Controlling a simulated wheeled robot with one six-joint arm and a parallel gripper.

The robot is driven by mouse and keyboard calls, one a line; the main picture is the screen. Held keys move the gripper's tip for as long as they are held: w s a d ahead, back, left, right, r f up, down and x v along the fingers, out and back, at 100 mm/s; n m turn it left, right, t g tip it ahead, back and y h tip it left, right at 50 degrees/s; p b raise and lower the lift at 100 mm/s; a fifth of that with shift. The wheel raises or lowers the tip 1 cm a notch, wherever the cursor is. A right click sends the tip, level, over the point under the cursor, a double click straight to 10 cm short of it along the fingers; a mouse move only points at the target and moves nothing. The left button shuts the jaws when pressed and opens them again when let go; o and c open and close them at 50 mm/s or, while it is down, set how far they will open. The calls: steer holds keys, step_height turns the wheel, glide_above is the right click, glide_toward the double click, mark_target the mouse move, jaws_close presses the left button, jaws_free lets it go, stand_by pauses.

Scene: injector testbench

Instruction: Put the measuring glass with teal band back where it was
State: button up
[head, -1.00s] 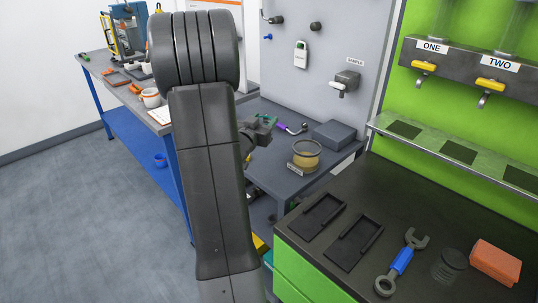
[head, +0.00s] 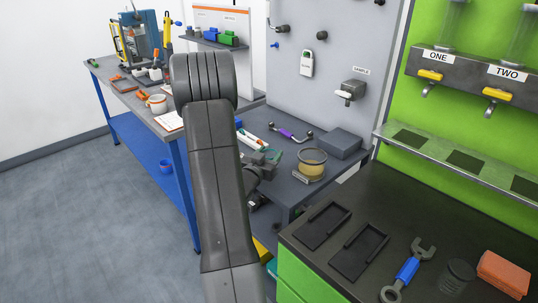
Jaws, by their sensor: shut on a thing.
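My gripper (head: 264,162) is over the left part of the grey table in the middle of the head view, left of the amber jar. Its jaws are small and partly hidden behind my arm. It is shut, with a small teal-green patch of the measuring glass with teal band (head: 273,156) showing at the jaws. Most of the glass is hidden, and I cannot tell its tilt or whether it touches the table. A white piece with green and red marks (head: 252,139) lies just behind the gripper.
A purple-handled tool (head: 289,134) lies farther back. The dark counter (head: 395,215) holds two black trays, a blue wrench and an orange block.

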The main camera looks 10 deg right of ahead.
steer(key=shift+f, duration=0.1)
steer(key=shift+f+b, duration=0.1)
steer(key=shift+b, duration=0.2)
steer(key=o, duration=1.1)
steer(key=shift+r+p, duration=0.25)
steer(key=shift+p, duration=0.05)
steer(key=shift+s+a+f, duration=0.1)
steer(key=shift+s+a, duration=0.1)
steer(key=shift+s, duration=0.05)
steer(key=b+v, duration=0.2)
steer(key=v, duration=0.9)
steer(key=shift+s, duration=0.15)
steer(key=shift+a, duration=0.1)
